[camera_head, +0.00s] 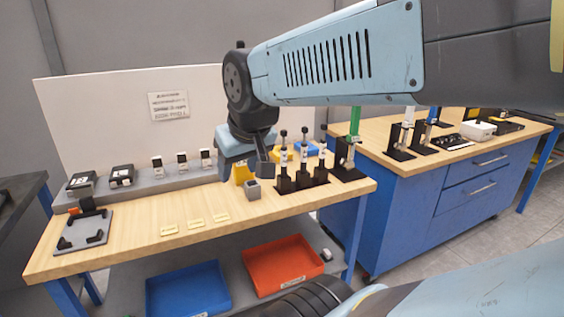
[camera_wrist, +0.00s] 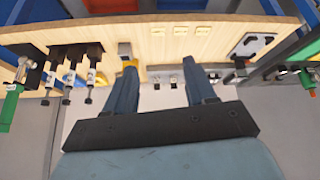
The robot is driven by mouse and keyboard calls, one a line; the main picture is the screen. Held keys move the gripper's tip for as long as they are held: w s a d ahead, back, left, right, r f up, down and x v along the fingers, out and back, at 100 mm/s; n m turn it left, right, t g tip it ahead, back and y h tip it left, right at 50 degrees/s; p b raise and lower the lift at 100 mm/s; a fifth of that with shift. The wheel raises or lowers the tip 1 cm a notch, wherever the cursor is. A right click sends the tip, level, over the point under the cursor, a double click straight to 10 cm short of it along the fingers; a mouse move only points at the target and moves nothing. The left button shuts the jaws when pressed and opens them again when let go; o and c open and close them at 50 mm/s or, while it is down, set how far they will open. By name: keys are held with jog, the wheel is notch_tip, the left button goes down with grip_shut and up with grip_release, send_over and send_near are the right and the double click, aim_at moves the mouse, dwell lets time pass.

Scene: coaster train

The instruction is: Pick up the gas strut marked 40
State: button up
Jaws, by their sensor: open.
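Three gas struts stand upright side by side in a black holder (camera_head: 302,184) near the right end of the wooden bench: a left one (camera_head: 284,158), a middle one (camera_head: 304,153) and a right one (camera_head: 322,148). Each has a dark rod and a pale label; the numbers are too small to read, so I cannot tell which is marked 40. In the wrist view the struts (camera_wrist: 72,78) appear upside down at the left. My gripper (camera_head: 246,172) is open and empty, above the bench to the left of the struts. Its two fingers (camera_wrist: 161,70) are wide apart.
A small grey block (camera_head: 253,189) and a yellow piece (camera_head: 242,174) sit below my gripper. A black stand (camera_head: 346,172) with a fitting is right of the struts. A grey fixture plate (camera_head: 84,232) lies at the left. The bench front holds three yellow tags (camera_head: 195,224).

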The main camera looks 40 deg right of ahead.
jog(key=w+d+f+m+t+h, duration=0.1)
jog(key=w+d+m+t+h, duration=0.15)
jog(key=w+d, duration=0.75)
jog(key=m+t+h, duration=0.1)
jog(key=t+h, duration=0.1)
jog(key=t, duration=0.2)
send_near(302, 148)
jog(key=shift+s+d+x, duration=0.1)
jog(key=shift+d+x, duration=0.05)
jog(key=shift+x, duration=2)
jog(key=shift+s+d+x, duration=0.1)
jog(key=shift+x, duration=2.05)
jog(key=shift+d+x, duration=0.15)
jog(key=shift+x, duration=2)
jog(key=shift+f, duration=0.15)
jog(key=shift+c, duration=0.2)
grip_shut()
